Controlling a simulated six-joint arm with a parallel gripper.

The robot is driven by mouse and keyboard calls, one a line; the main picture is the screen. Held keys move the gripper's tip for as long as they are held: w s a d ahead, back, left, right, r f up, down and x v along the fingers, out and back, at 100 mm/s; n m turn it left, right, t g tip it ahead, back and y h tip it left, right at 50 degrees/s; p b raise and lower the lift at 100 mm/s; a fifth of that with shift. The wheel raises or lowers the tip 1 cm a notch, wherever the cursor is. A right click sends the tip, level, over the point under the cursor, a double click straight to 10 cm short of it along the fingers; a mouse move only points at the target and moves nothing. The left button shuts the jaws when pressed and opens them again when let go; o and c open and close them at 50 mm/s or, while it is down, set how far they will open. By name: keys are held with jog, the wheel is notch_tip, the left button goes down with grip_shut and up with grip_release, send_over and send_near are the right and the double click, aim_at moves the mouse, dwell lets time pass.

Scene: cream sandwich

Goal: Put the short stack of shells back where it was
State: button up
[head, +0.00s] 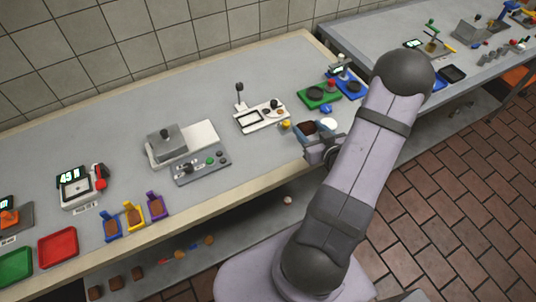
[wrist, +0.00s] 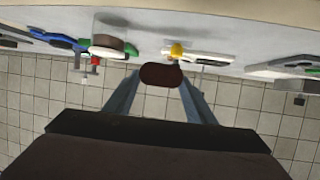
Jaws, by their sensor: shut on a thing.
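My gripper (head: 316,138) is shut on a dark brown, rounded piece (head: 307,127), which looks like the short stack of shells. In the wrist view the brown piece (wrist: 161,75) sits between the two fingertips, apart from the worktop. How many shells it holds cannot be told. Blue (head: 112,229), yellow (head: 133,216) and purple (head: 156,206) holders with brown pieces in them stand at the front left of the worktop, far from my gripper.
A white round thing (head: 328,123), a small yellow thing (head: 285,125) and a blue thing (head: 326,109) lie close to my gripper. A white tray station (head: 262,115) and green base (head: 318,96) stand behind. The worktop's front edge (head: 235,196) is clear.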

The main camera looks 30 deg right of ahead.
jog(key=a+n+y, duration=0.1)
jog(key=a, duration=0.2)
jog(key=a+n+y, duration=0.1)
jog(key=a+y, duration=0.1)
jog(key=a, duration=0.1)
jog(key=shift+s+r+n, duration=0.1)
jog(key=shift+r+n, duration=0.05)
jog(key=shift+n, duration=0.15)
jog(key=a+r+n+y, duration=0.3)
jog(key=a+y, duration=0.1)
jog(key=a, duration=0.3)
send_over(272, 163)
jog(key=shift+n+g, duration=0.4)
jog(key=shift+f, duration=2.65)
jog(key=shift+f, duration=1.9)
